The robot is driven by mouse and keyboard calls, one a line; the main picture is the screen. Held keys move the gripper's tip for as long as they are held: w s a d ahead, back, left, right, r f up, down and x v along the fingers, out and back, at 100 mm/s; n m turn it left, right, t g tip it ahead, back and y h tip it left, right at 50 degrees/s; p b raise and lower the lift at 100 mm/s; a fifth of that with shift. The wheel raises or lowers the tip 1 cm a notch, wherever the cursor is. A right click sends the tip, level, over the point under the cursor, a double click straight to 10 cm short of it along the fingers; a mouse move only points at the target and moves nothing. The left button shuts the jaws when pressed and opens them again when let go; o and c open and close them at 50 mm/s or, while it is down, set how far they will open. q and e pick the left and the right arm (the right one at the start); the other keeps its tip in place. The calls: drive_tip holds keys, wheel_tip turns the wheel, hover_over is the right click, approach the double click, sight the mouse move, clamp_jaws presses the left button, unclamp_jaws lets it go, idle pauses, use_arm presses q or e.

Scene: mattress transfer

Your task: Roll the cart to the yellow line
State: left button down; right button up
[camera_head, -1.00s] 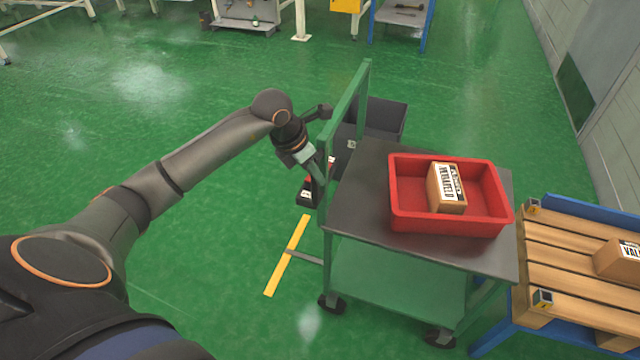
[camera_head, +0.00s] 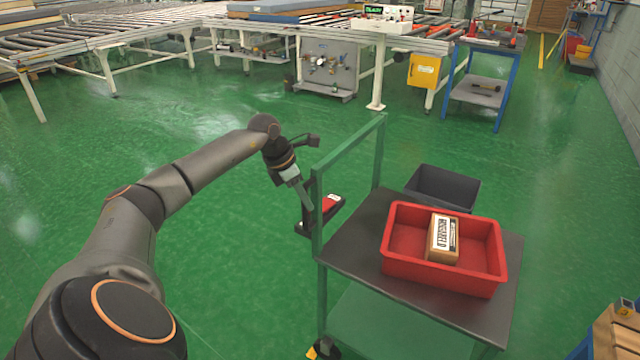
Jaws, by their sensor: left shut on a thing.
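The cart has a dark grey top (camera_head: 355,245), a green push-handle frame (camera_head: 347,165) on its left side and a green lower shelf. My left gripper (camera_head: 312,218) is shut on the handle's near upright; its black fingers with a red label stick out around the post. A red bin (camera_head: 395,262) sits on the cart top and holds a cardboard box (camera_head: 442,238). A small piece of yellow (camera_head: 313,352) shows on the floor beside the cart's near caster, cut by the bottom edge. My right gripper is out of view.
A dark grey bin (camera_head: 440,187) stands behind the cart. A wooden pallet on a blue frame (camera_head: 612,335) is at the lower right. Roller conveyors (camera_head: 220,25) and a blue-legged table (camera_head: 480,90) are at the back. Green floor left of the cart is clear.

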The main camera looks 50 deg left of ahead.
use_arm(q)
drive_tip(key=shift+s+a+r, duration=0.1)
drive_tip(key=shift+s+a, duration=0.05)
drive_tip(key=shift+a, duration=0.8)
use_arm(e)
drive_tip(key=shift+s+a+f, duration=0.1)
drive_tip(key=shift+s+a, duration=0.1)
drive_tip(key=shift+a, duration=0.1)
use_arm(q)
drive_tip(key=shift+a, duration=0.1)
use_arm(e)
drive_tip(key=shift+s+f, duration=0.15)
use_arm(q)
drive_tip(key=c, duration=0.8)
unclamp_jaws()
drive_tip(key=shift+o, duration=0.2)
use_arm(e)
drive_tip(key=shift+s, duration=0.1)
use_arm(q)
drive_tip(key=v, duration=1.2)
drive_tip(key=shift+s+r+p, duration=0.15)
drive_tip(key=shift+p, duration=0.2)
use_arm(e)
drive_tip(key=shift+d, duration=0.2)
